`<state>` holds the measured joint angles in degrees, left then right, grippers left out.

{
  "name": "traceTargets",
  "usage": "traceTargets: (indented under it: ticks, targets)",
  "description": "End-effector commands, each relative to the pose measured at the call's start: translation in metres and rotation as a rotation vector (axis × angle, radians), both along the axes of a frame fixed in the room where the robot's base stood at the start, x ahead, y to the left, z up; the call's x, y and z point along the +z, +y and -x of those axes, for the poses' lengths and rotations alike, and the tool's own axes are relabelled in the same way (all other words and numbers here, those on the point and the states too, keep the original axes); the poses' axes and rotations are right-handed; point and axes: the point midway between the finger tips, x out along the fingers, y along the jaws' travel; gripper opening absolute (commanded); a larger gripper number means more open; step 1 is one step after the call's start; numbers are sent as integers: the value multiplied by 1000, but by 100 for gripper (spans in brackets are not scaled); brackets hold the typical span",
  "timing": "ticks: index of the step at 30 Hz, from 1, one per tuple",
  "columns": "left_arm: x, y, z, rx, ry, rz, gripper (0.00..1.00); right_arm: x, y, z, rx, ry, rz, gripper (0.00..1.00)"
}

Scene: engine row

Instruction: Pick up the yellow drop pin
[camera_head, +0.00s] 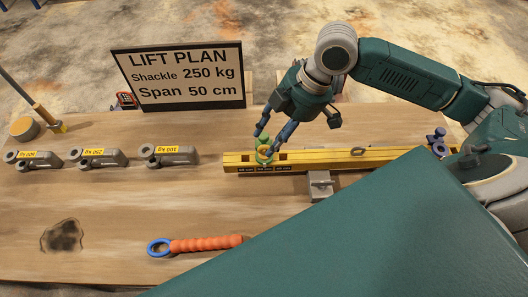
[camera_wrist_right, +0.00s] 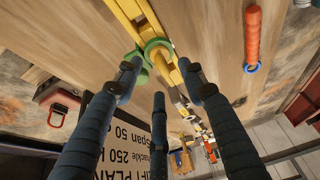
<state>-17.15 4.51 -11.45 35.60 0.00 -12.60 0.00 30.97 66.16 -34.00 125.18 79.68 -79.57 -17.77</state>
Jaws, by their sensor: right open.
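A long yellow beam (camera_head: 310,158) lies on the wooden table. A green ring-shaped piece (camera_head: 264,141) stands at its left end, with a small yellowish part low in it. I cannot tell for sure whether that part is the yellow drop pin. My right gripper (camera_head: 267,143) is open, fingers pointing down around the green piece. In the right wrist view the green ring (camera_wrist_right: 157,46) shows just beyond the spread fingertips (camera_wrist_right: 158,72), against the yellow beam (camera_wrist_right: 140,20). Contact cannot be made out. My left gripper is out of view.
Several grey shackles (camera_head: 102,158) with yellow tags lie at the left. A LIFT PLAN sign (camera_head: 180,78) stands behind. A grey block (camera_head: 320,185) sits before the beam. An orange handle with a blue ring (camera_head: 205,244) lies in front. The table's left front is mostly clear.

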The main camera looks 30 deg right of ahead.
Motion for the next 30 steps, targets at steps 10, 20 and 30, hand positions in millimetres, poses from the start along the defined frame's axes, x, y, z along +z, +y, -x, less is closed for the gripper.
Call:
traceTargets:
  ticks: [10,20,30]
  targets:
    - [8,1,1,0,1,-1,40,-29,11,-5,0,-1,0,41]
    - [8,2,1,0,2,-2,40,-29,11,-5,-1,-2,0,3]
    - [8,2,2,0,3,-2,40,-27,11,-6,0,-4,0,0]
